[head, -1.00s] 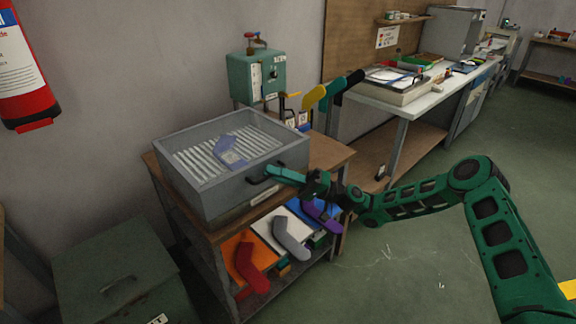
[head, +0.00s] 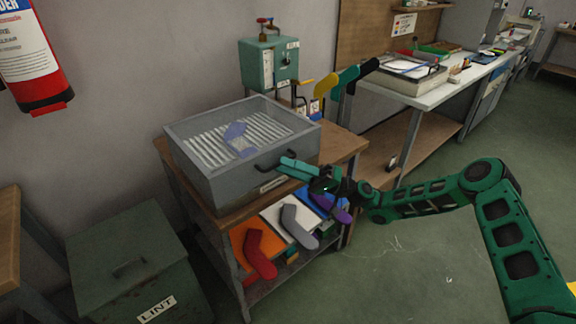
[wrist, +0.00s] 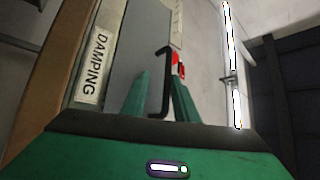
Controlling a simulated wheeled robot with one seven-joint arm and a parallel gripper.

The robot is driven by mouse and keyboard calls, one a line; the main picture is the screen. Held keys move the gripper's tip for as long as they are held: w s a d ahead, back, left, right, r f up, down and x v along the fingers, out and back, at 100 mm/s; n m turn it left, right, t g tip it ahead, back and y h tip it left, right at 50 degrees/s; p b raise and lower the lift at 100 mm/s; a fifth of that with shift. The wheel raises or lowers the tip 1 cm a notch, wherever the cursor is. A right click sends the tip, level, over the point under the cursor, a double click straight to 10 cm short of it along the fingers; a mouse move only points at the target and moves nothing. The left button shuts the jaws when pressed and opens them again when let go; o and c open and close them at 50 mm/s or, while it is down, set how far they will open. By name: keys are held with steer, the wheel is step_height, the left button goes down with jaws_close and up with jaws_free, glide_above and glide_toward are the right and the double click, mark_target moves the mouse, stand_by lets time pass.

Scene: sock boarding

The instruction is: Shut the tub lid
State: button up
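The grey tub (head: 222,185) sits on a wooden-topped stand, and its clear-topped lid (head: 190,140) appears to lie flat over it. White slats and a blue sock (head: 236,133) show through the lid. A black bar handle (head: 275,160) is on the front right side; it also shows in the wrist view (wrist: 164,85). My gripper (head: 286,166) is at the handle's right end. In the wrist view, my green fingers (wrist: 160,88) are apart, with the handle showing between them. I cannot tell whether they touch it. The tub's DAMPING label (wrist: 97,65) is at the left.
The stand (head: 345,145) holds red, grey and purple socks on coloured boards below. A green LINT bin (head: 125,260) is at lower left. A green box with a red valve (head: 268,65) and hanging socks (head: 345,78) are behind. Open floor (head: 400,265) lies at right.

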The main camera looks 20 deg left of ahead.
steer(key=v, duration=1.1)
steer(key=s+d+r+m+t+h, duration=0.15)
steer(key=s+d+h, duration=0.35)
steer(key=d, duration=0.6)
steer(key=s+d+r+m+t+h, duration=0.1)
steer(key=s+d+r+m+h, duration=0.15)
steer(key=d+h, duration=0.7)
steer(key=s+d+r+m+t+h, duration=0.2)
steer(key=s+d+h, duration=0.3)
steer(key=d, duration=0.7)
steer(key=s+d+r+m+h, duration=0.1)
steer(key=s+d+r+m, duration=0.1)
steer(key=s+d, duration=0.3)
steer(key=s+d+r+m, duration=0.3)
steer(key=s+d, duration=0.2)
steer(key=s, duration=0.6)
steer(key=s+d+r+m+t+h, duration=0.1)
steer(key=s+d+r+m, duration=0.1)
steer(key=s+d, duration=0.4)
steer(key=s+m, duration=0.1)
steer(key=s, duration=0.2)
steer(key=shift+r+h, duration=0.3)
steer(key=shift+h, duration=0.05)
